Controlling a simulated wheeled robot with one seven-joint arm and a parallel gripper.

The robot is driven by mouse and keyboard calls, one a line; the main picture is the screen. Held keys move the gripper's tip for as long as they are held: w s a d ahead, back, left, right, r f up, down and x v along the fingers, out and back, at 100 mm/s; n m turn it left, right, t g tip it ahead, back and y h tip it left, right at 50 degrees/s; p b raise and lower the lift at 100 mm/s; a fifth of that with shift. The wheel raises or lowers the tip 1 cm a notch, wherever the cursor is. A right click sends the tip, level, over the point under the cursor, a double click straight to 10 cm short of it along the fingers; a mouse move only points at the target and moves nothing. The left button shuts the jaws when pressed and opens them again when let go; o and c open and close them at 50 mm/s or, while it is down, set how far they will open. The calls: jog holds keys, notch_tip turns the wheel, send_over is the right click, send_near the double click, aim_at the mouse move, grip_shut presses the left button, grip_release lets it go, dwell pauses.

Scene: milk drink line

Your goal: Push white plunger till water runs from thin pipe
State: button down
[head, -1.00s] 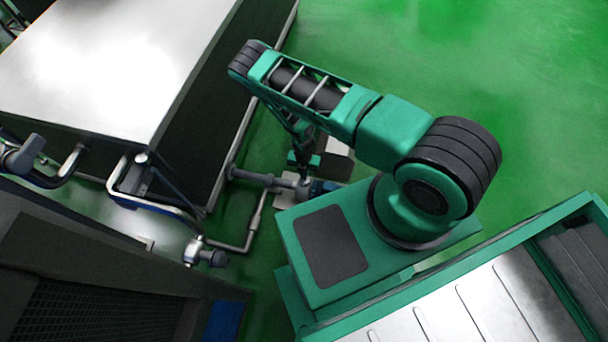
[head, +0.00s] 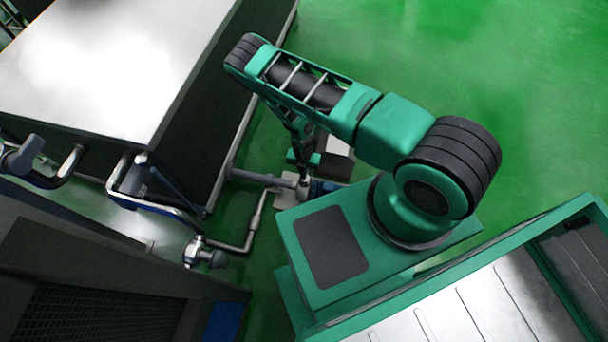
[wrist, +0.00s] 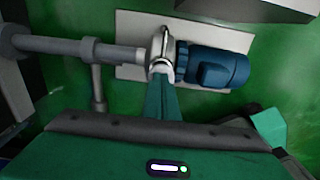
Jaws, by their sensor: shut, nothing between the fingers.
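My gripper (wrist: 162,76) is shut and empty, its green fingers together. Its tips overlap the silver pump head (wrist: 167,52) in the wrist view; whether they touch it I cannot tell. The pump has a blue motor (wrist: 214,68) on its right and sits on a pale plate (wrist: 130,28). No white plunger can be made out clearly; the fingers may cover it. A thinner pipe (wrist: 97,84) branches down from the thick grey pipe (wrist: 60,46). In the head view my gripper (head: 303,176) points down at the pump, and a thin pipe (head: 253,222) runs left of it. No running water is visible.
A large steel-topped tank (head: 100,70) stands at the left. A dark cabinet (head: 90,270) with a grille is at the lower left, with a pipe fitting (head: 200,252) beside it. Open green floor (head: 480,80) lies at the upper right.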

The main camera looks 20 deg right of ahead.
notch_tip(320, 180, up, 12)
jog(key=shift+w+r, duration=0.15)
jog(key=shift+w, duration=0.05)
dwell(0.4)
jog(key=shift+s+a+r, duration=0.2)
jog(key=shift+r, duration=0.45)
jog(key=shift+s+a+r, duration=0.15)
jog(key=shift+s+r, duration=0.05)
jog(key=shift+r, duration=0.45)
jog(key=shift+f, duration=0.1)
jog(key=f, duration=1.4)
jog(key=shift+d, duration=0.2)
